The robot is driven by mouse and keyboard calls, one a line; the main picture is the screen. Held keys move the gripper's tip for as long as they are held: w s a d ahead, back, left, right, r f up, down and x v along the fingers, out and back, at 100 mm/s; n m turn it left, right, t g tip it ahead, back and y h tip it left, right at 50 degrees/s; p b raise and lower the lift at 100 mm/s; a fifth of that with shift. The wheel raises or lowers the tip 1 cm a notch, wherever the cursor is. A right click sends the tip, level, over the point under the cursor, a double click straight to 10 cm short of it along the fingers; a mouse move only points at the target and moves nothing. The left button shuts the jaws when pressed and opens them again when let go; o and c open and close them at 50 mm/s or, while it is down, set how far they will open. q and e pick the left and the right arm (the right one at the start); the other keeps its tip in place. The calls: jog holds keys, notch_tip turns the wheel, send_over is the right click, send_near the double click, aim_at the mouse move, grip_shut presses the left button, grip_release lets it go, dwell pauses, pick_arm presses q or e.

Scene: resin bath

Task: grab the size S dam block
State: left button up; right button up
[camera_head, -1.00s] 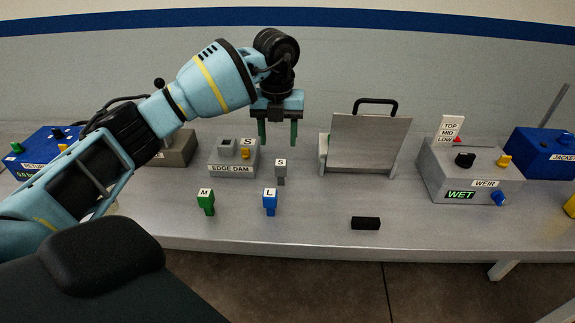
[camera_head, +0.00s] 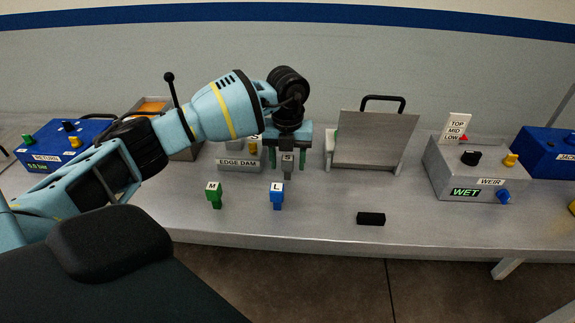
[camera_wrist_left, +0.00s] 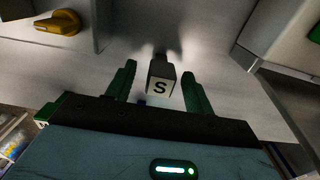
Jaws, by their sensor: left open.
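The size S dam block (camera_head: 287,164) is a small grey block with a white S label, upright on the bench. My left gripper (camera_head: 287,168) is lowered around it, with one green finger on each side. In the left wrist view the S block (camera_wrist_left: 161,85) lies between the two open green fingers (camera_wrist_left: 159,74), with visible gaps on both sides. The green M block (camera_head: 214,196) and the blue L block (camera_head: 277,197) stand nearer the bench's front edge. My right gripper is not in view.
The grey edge dam box (camera_head: 240,165) is just left of my gripper, partly hidden by my arm. A tilted grey plate with a black handle (camera_head: 372,140) stands right of it. A black bar (camera_head: 371,219) lies near the front edge. The weir box (camera_head: 465,175) is farther right.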

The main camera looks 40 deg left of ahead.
aim_at(288, 158)
pick_arm(q)
jog(key=c, duration=1)
notch_tip(288, 158, up, 10)
jog(key=shift+r, duration=0.1)
jog(key=shift+c, duration=0.2)
